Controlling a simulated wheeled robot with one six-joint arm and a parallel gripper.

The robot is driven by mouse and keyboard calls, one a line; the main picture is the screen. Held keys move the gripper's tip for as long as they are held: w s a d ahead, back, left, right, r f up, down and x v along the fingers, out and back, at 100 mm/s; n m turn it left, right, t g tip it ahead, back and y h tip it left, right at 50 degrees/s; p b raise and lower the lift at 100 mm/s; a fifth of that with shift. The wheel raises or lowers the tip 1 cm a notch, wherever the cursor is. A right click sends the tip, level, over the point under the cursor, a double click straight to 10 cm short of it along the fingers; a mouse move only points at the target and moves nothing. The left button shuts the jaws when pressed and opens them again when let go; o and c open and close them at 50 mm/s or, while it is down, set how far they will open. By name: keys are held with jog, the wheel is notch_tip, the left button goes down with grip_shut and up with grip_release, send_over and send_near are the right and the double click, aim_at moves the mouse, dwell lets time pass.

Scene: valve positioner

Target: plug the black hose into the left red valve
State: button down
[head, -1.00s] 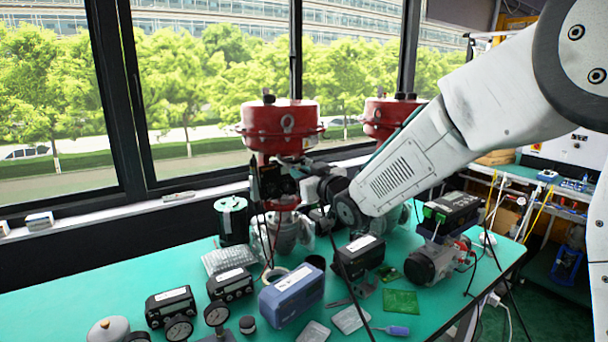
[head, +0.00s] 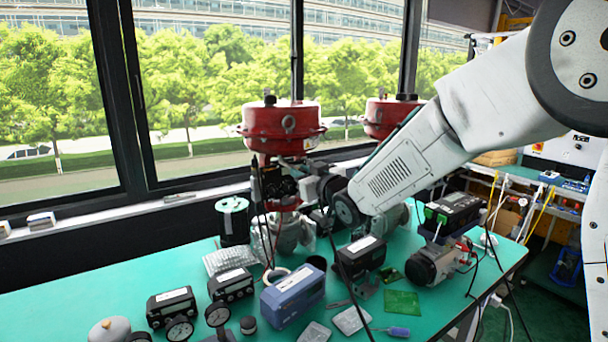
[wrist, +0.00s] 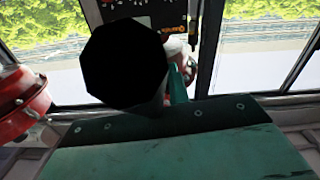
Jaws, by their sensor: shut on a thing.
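The left red valve (head: 282,128) stands upright on the table, with its red round top over a dark positioner body (head: 275,183). My gripper (head: 302,170) is close beside the valve, just under its red top on the right, and is partly hidden. In the wrist view a black blunt end of the black hose (wrist: 123,63) fills the upper middle and hides most of the fingers. My gripper is shut on the hose. A red valve rim (wrist: 22,100) shows at the left edge there. I cannot tell whether the hose touches the valve's port.
A second red valve (head: 388,116) stands behind my arm on the right. The green table (head: 60,312) holds a blue box (head: 292,296), black instruments (head: 171,306), gauges and a motor (head: 432,265). The window sill is behind. Free room is at the table's front left.

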jog(key=shift+w+a, duration=0.1)
jog(key=c, duration=1.3)
grip_release()
jog(key=shift+o, duration=0.2)
jog(key=s+d+f+m+g+h, duration=0.3)
jog(key=s+d+f+g+h, duration=0.4)
jog(key=s+d+f, duration=0.65)
jog(key=s+d+r+m+g+h, duration=0.1)
jog(key=s+d, duration=0.4)
jog(key=s, duration=0.6)
jog(key=s+d+r+m+g+h, duration=0.1)
jog(key=s+d+r+m+g, duration=0.1)
jog(key=s, duration=0.9)
jog(key=s+d+r+m+g+h, duration=0.1)
jog(key=s+d+r+m+g, duration=0.1)
jog(key=s+d, duration=0.6)
jog(key=s+r+g, duration=0.1)
jog(key=s+r, duration=0.1)
jog(key=s, duration=0.1)
jog(key=shift+d+r+g, duration=0.15)
jog(key=shift+d+g, duration=0.15)
jog(key=shift+d, duration=0.05)
